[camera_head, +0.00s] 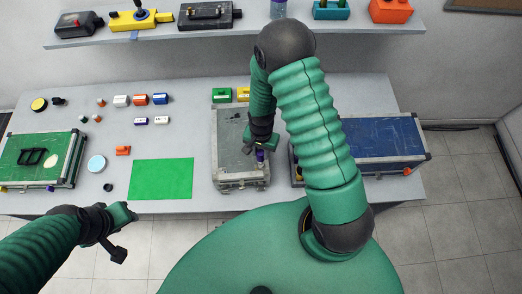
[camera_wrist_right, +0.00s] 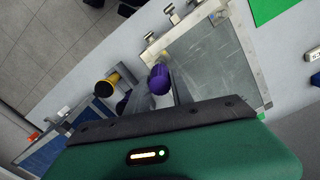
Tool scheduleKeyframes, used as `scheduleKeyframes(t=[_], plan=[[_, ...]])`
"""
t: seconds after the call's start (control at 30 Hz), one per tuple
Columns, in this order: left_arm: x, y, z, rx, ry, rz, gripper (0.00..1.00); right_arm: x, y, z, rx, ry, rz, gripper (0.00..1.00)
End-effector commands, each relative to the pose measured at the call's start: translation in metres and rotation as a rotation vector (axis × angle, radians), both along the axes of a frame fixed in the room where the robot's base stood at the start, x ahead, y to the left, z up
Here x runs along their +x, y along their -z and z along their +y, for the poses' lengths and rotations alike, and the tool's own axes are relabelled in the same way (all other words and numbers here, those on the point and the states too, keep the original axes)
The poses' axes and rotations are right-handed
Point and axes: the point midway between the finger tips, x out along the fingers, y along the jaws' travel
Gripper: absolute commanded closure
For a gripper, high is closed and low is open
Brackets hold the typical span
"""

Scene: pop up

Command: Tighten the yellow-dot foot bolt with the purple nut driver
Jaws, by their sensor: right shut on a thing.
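My right gripper (camera_head: 262,142) is shut on the purple nut driver (camera_head: 260,155), over the front right part of the grey case (camera_head: 228,140). In the right wrist view the driver's ribbed purple end (camera_wrist_right: 160,78) shows between the fingers, beside the grey case (camera_wrist_right: 212,58). A yellow and black round part (camera_wrist_right: 107,84) lies to its left in that view, near the blue case (camera_wrist_right: 42,155). I cannot tell whether it is the yellow-dot foot bolt. The driver's tip is hidden. My left gripper (camera_head: 122,214) hangs in front of the table; its jaws are unclear.
The blue case (camera_head: 385,138) lies right of the grey case, partly behind my right arm. A green case (camera_head: 35,150) lies at the far left. A green mat (camera_head: 160,178) and several small blocks occupy the left half. A shelf (camera_head: 150,37) with tools runs along the back.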

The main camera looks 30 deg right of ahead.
Motion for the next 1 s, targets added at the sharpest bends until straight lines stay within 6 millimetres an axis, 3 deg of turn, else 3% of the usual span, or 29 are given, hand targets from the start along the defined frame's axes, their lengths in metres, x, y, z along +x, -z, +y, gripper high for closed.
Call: scheduleKeyframes(t=[0.7,1.0], plan=[[0.000,0.019,0.000,0.000,0.000,0.000,0.64,0.001,0.024,-0.002,-0.002,0.001,-0.001,1.00],[0.000,0.019,0.000,0.000,0.000,0.000,0.64,0.001,0.025,-0.002,-0.001,0.001,-0.002,1.00]])
